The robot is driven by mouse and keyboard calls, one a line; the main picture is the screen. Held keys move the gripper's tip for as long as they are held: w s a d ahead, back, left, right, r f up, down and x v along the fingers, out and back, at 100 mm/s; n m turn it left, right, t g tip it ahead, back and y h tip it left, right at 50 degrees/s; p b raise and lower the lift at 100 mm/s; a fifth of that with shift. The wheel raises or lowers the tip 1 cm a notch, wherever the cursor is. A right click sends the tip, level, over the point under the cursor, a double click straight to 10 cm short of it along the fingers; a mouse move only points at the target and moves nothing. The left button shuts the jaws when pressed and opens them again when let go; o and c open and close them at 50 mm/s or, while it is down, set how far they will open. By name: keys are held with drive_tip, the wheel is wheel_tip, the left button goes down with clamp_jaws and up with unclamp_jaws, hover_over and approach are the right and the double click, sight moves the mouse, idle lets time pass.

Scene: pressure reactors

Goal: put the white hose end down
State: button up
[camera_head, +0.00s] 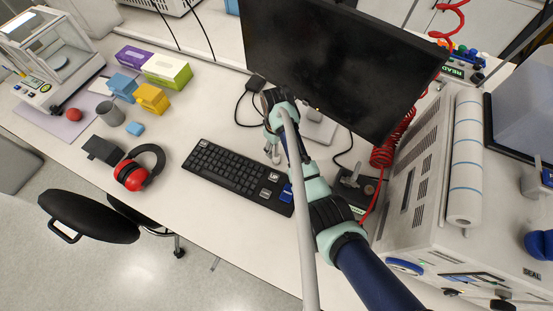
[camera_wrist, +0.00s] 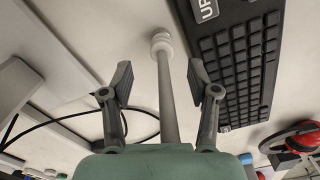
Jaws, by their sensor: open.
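The white hose end (camera_wrist: 161,42) shows in the wrist view as a pale collared tip on a straight grey-white tube. It lies between the spread fingers of my gripper (camera_wrist: 160,72), with a gap on both sides, and its tip reaches past the fingertips over the white table. I cannot tell whether it touches the table. In the head view my gripper (camera_head: 272,153) is low over the table, between the keyboard and the monitor stand. A long grey hose (camera_head: 301,215) runs down in front of my arm there; its end is not clear in that view.
A black keyboard (camera_head: 235,175) lies close to the left of my gripper. The monitor (camera_head: 335,60) stands behind, with black cables on the table near its stand. Red headphones (camera_head: 133,178) lie farther left. A large instrument (camera_head: 415,185) with a white roll stands at the right.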

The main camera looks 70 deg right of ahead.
sight(277, 155)
wheel_tip(277, 155, down, 5)
drive_tip(key=shift+a+b, duration=0.15)
drive_tip(key=shift+b, duration=0.4)
clamp_jaws()
